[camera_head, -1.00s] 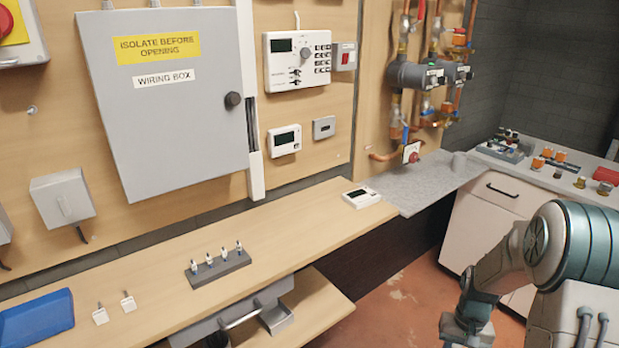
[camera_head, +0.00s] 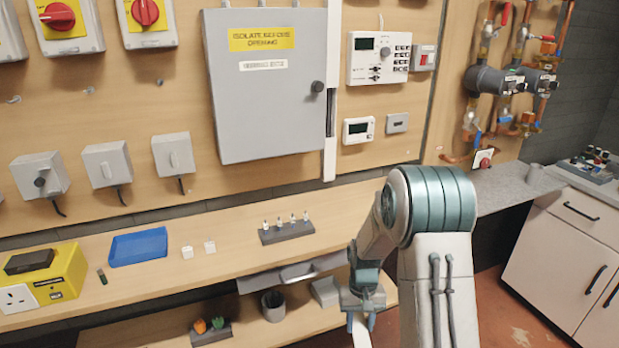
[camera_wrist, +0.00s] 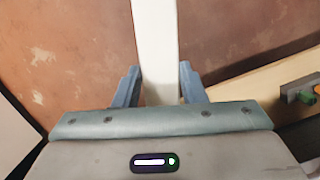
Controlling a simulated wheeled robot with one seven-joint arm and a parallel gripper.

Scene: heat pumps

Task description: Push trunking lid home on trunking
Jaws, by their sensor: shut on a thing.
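My gripper (camera_head: 361,312) is low in front of the bench in the head view, below my bent arm. It is shut on a long white strip, the trunking lid (camera_head: 358,335), whose lower end runs out of the picture. In the wrist view the lid (camera_wrist: 156,45) runs up from between the two blue fingers of my gripper (camera_wrist: 160,85). The white trunking (camera_head: 329,160) stands upright on the wall, along the right side of the grey wiring box (camera_head: 265,110). A dark slot shows partway down it. The lid is well apart from the trunking.
The wooden bench (camera_head: 235,225) runs below the wall. A rack of small parts (camera_head: 287,232), a blue tray (camera_head: 138,246) and a yellow tester (camera_head: 45,280) stand on it. A lower shelf (camera_head: 250,330) holds a dark pot (camera_head: 273,305). Clear floor lies to the right.

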